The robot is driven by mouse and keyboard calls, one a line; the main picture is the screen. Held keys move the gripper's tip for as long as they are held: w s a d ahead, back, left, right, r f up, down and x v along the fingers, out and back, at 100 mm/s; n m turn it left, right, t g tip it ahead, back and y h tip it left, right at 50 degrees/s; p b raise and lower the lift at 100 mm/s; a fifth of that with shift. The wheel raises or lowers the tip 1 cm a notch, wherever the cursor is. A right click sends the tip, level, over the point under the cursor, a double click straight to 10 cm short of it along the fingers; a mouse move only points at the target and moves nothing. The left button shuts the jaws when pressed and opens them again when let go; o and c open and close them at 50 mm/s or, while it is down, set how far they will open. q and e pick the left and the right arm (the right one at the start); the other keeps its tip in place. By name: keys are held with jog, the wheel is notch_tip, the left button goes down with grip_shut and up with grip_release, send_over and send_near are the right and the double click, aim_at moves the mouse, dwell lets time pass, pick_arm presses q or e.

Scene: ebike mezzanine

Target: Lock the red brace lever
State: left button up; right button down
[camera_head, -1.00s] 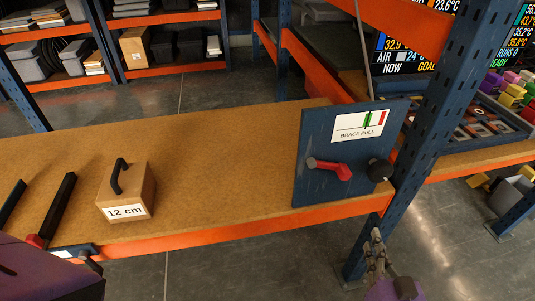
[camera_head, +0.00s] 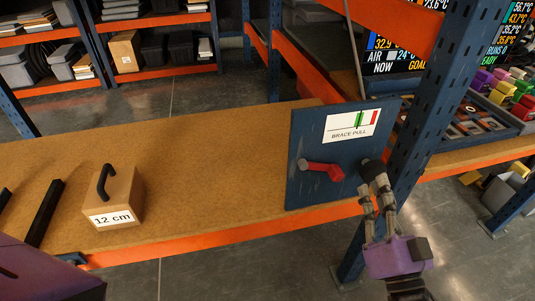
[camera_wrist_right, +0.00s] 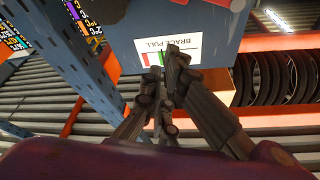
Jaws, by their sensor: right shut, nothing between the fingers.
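The red brace lever (camera_head: 322,169) is on the blue panel (camera_head: 307,190) at the bench's right end. It points left from its pivot, tilted slightly up, with a paler rounded tip. A BRACE PULL gauge label (camera_head: 352,126) is above it and also shows in the right wrist view (camera_wrist_right: 188,51). A round black knob (camera_head: 372,168) sits right of the lever. My right gripper (camera_head: 380,184) is shut and empty. Its fingertips overlap the knob's lower edge in the head view; contact is unclear. My left arm's purple part shows at lower left, its fingers not visible.
A wooden 12 cm block (camera_head: 125,190) with a black handle stands on the bench (camera_head: 210,150). Dark bars lie at its left. A blue rack upright (camera_head: 425,120) is close to my right gripper. The bench between block and panel is clear.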

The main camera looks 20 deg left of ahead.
jog(key=p+x, duration=0.1)
jog(key=x, duration=0.7)
pick_arm(q)
jog(key=shift+w+r, duration=0.35)
jog(key=shift+r, duration=0.3)
pick_arm(e)
jog(key=f, duration=0.2)
jog(key=s+a+f, duration=0.1)
jog(key=f, duration=0.1)
jog(key=shift+s, duration=0.1)
pick_arm(q)
jog(key=shift+w+r, duration=0.2)
jog(key=shift+r, duration=0.05)
